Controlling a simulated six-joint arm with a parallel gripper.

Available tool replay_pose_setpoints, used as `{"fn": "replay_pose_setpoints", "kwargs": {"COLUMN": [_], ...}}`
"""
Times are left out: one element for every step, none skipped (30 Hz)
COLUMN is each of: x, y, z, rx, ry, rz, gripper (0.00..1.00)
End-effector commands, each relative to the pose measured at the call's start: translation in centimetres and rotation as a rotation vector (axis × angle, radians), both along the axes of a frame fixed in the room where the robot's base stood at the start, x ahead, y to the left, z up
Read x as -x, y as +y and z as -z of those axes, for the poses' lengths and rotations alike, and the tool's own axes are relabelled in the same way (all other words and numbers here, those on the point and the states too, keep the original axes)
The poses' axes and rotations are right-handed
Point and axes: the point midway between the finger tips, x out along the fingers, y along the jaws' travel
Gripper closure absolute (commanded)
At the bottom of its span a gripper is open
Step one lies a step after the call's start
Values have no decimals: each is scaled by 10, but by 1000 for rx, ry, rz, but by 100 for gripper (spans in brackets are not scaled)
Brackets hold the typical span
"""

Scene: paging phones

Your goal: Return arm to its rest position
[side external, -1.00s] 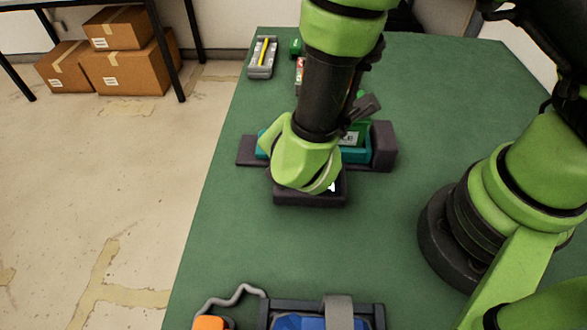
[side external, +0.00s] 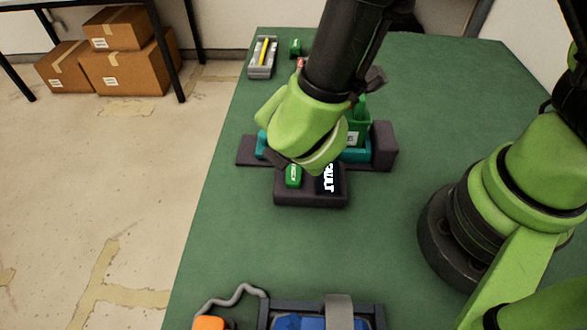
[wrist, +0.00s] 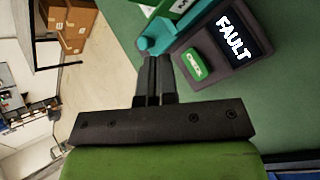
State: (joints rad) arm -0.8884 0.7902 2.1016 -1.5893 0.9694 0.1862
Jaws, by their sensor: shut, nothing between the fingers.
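My gripper (wrist: 154,85) is shut and empty in the wrist view, its dark fingers pressed together. In the side view my green wrist is above the dark device in the middle of the table, and my fingertips are hidden there. The device (side external: 312,200) has a green button marked CHECK (wrist: 194,65) and a screen reading FAULT (wrist: 231,38). In the wrist view my fingers are left of the button and look apart from it. Behind the device is a teal part (side external: 355,155) with a green block standing in it (side external: 357,128), partly hidden by my arm.
A grey tray with a yellow stick (side external: 262,57) lies at the table's far left. A small green object (side external: 295,47) is beside it. At the front are a blue item in a dark frame (side external: 315,322) and an orange thing (side external: 208,323).

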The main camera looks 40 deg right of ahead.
Motion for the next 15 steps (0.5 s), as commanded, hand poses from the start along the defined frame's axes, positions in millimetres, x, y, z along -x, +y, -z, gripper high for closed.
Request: {"fn": "replay_pose_setpoints", "kwargs": {"x": [0, 0, -1, -1, -2, -2, -1, -1, 1, 4, 7, 12, 17, 22, 29], "y": [0, -1, -3, -6, -9, -16, -22, -29, -40, -48, -57, -67, -74, -81, -89], "z": [0, -1, -4, -8, -13, -21, -29, -37, -49, -58, -68, -79, -87, -95, -104], "rx": [-1, -4, -14, -25, -40, -68, -95, -126, -174, -216, -259, -320, -367, -415, -480], "ry": [0, -2, -5, -9, -13, -21, -29, -38, -49, -59, -68, -80, -89, -98, -110], "rz": [2, 8, 26, 48, 79, 133, 183, 241, 329, 399, 470, 567, 635, 703, 791], "gripper": [100, 100, 100, 100, 100, 100, 100, 100, 100, 100, 100, 100, 100, 100, 100]}}
